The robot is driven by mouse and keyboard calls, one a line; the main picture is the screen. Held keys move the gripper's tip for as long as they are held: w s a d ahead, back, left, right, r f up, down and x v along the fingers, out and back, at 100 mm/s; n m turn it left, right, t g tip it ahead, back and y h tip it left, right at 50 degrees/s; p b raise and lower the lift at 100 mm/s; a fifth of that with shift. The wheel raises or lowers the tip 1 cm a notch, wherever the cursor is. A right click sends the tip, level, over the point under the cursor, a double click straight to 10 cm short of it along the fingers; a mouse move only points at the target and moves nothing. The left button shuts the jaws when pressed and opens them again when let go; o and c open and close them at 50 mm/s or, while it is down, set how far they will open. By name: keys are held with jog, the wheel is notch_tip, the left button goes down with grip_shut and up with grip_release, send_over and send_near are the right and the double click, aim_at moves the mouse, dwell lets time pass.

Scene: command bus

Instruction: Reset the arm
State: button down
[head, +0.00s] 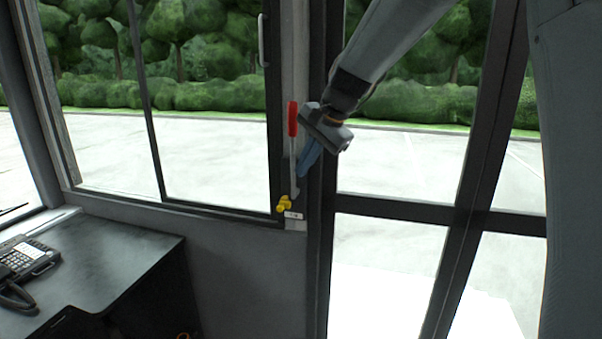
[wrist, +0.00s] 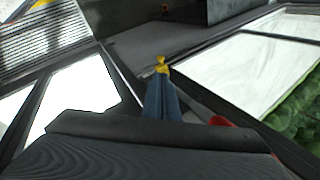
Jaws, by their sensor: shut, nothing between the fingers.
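My gripper (head: 306,166) hangs in front of the window post, near the middle of the head view. Its blue fingers are shut with nothing between them, and they point down and slightly left. A lever with a red handle (head: 293,118) stands upright on the post just left of my gripper. The yellow piece (head: 285,204) at the lever's foot is a little below my fingertips. In the wrist view my fingers (wrist: 160,95) point toward the yellow piece (wrist: 161,66). The red handle (wrist: 222,121) shows partly there, behind the gripper body. Whether the fingers touch the lever I cannot tell.
A dark desk (head: 110,265) with a telephone (head: 28,262) stands at the lower left. A sliding window (head: 215,130) is left of the post, and a dark-framed glass door (head: 400,210) is on the right. A small label (head: 293,215) sits below the lever.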

jog(key=s+d+f+n+g+h, duration=0.1)
jog(key=s+d+f+n, duration=0.2)
jog(key=s+f, duration=0.3)
jog(key=s+d+f+n+g+h, duration=0.1)
jog(key=s+d+f+n, duration=0.2)
jog(key=s, duration=1)
jog(key=s+d+f+n+h, duration=0.2)
jog(key=s+d+f+n, duration=0.1)
jog(key=s+d+f, duration=0.4)
notch_tip(320, 180, down, 3)
jog(key=shift+s+f+g, duration=0.2)
jog(key=shift+s+g, duration=0.2)
jog(key=shift+s, duration=0.8)
